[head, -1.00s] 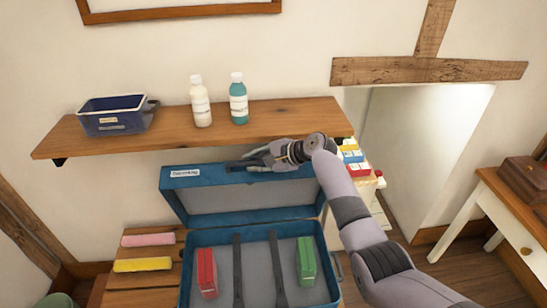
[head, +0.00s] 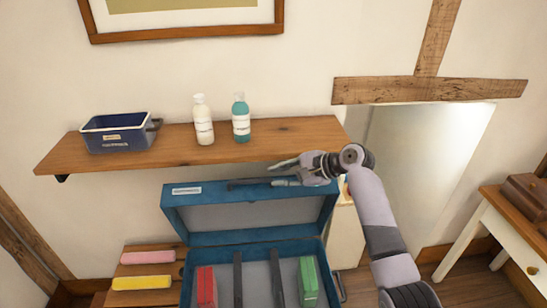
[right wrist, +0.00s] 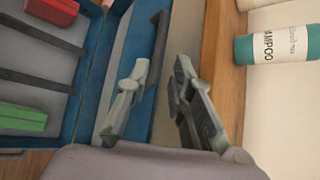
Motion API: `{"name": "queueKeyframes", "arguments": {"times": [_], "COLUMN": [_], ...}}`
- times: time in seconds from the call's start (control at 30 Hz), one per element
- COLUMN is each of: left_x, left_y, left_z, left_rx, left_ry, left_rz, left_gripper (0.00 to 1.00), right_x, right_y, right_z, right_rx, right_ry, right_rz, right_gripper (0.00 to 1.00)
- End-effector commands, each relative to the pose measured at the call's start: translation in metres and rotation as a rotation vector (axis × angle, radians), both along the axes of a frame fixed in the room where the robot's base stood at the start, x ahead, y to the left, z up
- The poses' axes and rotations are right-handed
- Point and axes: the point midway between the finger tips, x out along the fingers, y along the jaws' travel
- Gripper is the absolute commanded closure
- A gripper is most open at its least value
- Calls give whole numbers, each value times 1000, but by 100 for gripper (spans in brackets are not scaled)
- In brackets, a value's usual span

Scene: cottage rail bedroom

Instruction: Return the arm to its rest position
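My right gripper (head: 277,174) is above the top edge of the raised lid of a blue case (head: 180,221), just below the front of the wall shelf. In the right wrist view its two fingers (right wrist: 160,72) are spread with nothing gripped between them. The lid's edge shows behind them. The right forearm rises from the lower right and bends at the wrist. The open case holds a red box (head: 206,286) and a green box (head: 308,282). My left gripper is not in view.
The wooden shelf (head: 270,145) holds a blue bin (head: 118,141), a white bottle (head: 204,122) and a teal bottle (head: 241,120). Pink (head: 147,257) and yellow (head: 142,283) items lie left of the case. A white desk (head: 500,228) stands at the right.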

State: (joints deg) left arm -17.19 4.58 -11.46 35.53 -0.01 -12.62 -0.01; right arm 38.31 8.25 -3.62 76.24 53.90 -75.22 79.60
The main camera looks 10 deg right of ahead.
Motion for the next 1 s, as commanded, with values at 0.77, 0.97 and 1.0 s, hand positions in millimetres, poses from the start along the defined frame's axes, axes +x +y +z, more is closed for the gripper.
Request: {"name": "queueKeyframes", "arguments": {"times": [0.77,0.97,1.0], "left_x": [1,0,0], "left_y": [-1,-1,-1], "left_z": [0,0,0], "left_rx": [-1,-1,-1], "left_ry": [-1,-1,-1], "left_rz": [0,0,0], "left_gripper": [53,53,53], "right_x": [-290,-346,-355], "right_y": [-51,-67,-70], "right_z": [-187,-185,-183], "right_rx": [-978,-1120,-1142], "right_ry": [-314,-343,-347], "right_rz": [726,899,928], "right_gripper": [79,79,79]}}
